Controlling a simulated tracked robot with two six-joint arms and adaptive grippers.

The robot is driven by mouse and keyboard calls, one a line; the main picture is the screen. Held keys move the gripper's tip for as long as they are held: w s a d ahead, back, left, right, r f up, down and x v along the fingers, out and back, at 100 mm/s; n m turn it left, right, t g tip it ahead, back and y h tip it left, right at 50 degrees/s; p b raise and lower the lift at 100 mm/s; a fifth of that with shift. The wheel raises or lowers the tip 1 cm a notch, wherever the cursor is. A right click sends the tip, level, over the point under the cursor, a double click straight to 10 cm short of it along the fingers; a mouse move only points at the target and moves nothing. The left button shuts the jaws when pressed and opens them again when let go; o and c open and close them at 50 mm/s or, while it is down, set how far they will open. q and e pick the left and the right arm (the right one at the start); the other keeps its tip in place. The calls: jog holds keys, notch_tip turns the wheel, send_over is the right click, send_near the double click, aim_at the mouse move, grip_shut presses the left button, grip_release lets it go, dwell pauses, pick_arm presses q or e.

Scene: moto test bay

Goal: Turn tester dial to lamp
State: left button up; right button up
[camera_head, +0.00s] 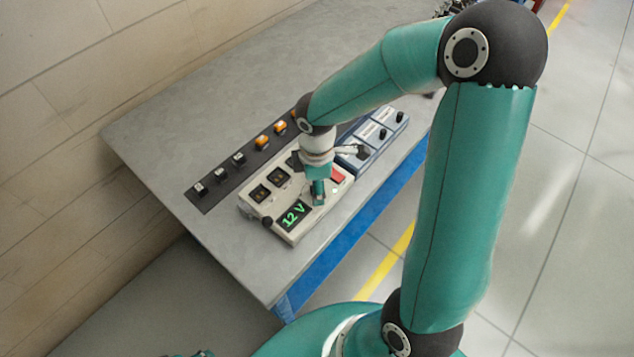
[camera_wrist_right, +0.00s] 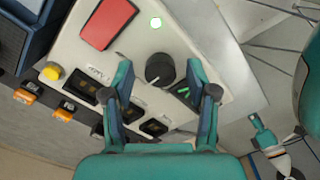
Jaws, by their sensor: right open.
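The tester is a pale box (camera_head: 291,237) on the grey bench, with a display (camera_head: 293,215) reading "12 V" in green. In the right wrist view its black round dial (camera_wrist_right: 160,69) has a white pointer mark towards the picture's lower left. My right gripper (camera_wrist_right: 159,62) is open, with one finger on each side of the dial; I cannot tell whether they touch it. In the head view the right gripper (camera_head: 318,192) points down over the tester and hides the dial. A teal piece at the lower right of the wrist view may be my left gripper (camera_wrist_right: 262,133); its jaws are unclear.
The bench's left part is clear.

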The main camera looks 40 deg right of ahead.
jog(key=c, duration=1)
jog(key=shift+d, duration=0.25)
grip_shut()
jog(key=shift+a, duration=0.2)
jog(key=shift+w+f+m+b, duration=0.1)
jog(key=shift+m+b, duration=0.9)
jog(key=shift+b, duration=0.05)
jog(key=shift+m+b, duration=1)
jog(key=shift+m, duration=0.2)
jog(key=m+b, duration=0.2)
jog(key=m, duration=0.1)
jog(key=shift+m+b, duration=0.55)
jog(key=shift+m, duration=0.65)
jog(key=shift+r, duration=0.2)
